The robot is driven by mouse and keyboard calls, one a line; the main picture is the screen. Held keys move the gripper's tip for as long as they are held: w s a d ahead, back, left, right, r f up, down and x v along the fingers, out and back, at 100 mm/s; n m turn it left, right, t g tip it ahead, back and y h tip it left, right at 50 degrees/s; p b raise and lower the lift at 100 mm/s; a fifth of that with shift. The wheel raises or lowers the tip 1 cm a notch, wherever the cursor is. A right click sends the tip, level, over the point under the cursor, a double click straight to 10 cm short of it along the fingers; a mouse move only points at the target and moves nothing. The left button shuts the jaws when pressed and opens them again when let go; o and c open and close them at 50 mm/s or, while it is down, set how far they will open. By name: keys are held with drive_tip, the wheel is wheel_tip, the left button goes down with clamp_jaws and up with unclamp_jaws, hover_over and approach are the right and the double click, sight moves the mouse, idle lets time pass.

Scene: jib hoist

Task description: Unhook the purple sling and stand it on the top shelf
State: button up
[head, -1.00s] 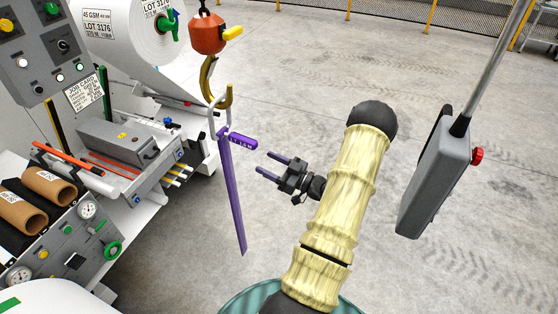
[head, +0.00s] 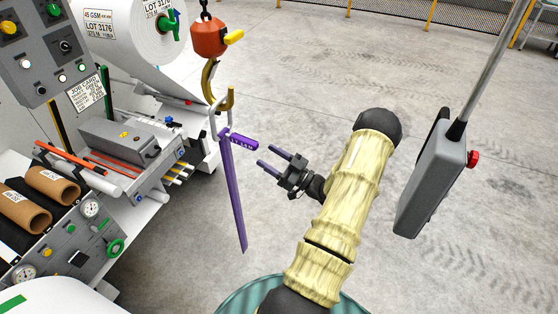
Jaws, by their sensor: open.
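The purple sling (head: 234,195) hangs in the head view from the hoist hook (head: 209,82) by a pale metal loop (head: 214,119) at its top. A purple tag (head: 244,143) with lettering sticks out to its right. The strap hangs down, slightly tilted. My gripper (head: 279,160) is to the right of the sling, with its two fingers pointing up and left towards the tag. It is open and empty, and looks apart from the sling. The top shelf cannot be made out in this view.
An orange hoist block (head: 208,37) with a yellow lever hangs above the hook. A machine with a large white roll (head: 120,35) and control panels stands at the left. A grey pendant box (head: 433,180) with a red button hangs at the right. The floor beyond is clear.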

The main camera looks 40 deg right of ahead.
sight(248, 140)
drive_tip(key=p+x, duration=0.1)
drive_tip(key=x, duration=0.8)
drive_tip(key=shift+w+a+r, duration=0.1)
drive_tip(key=shift+w+r, duration=0.05)
drive_tip(key=shift+w, duration=0.15)
clamp_jaws()
drive_tip(key=shift+s+r+p, duration=0.25)
drive_tip(key=shift+r+p, duration=0.45)
drive_tip(key=shift+r, duration=0.05)
drive_tip(key=shift+s+d+r+g, duration=0.2)
drive_tip(key=shift+s+g, duration=0.05)
drive_tip(key=shift+g, duration=0.15)
drive_tip(key=shift+p, duration=0.3)
drive_tip(key=shift+s+d+r+p, duration=0.15)
drive_tip(key=shift+r+p, duration=0.15)
drive_tip(key=shift+r, duration=0.5)
drive_tip(key=shift+s+a+r+p, duration=0.1)
drive_tip(key=shift+s+r+p, duration=0.15)
drive_tip(key=shift+r, duration=0.5)
drive_tip(key=shift+d, duration=0.1)
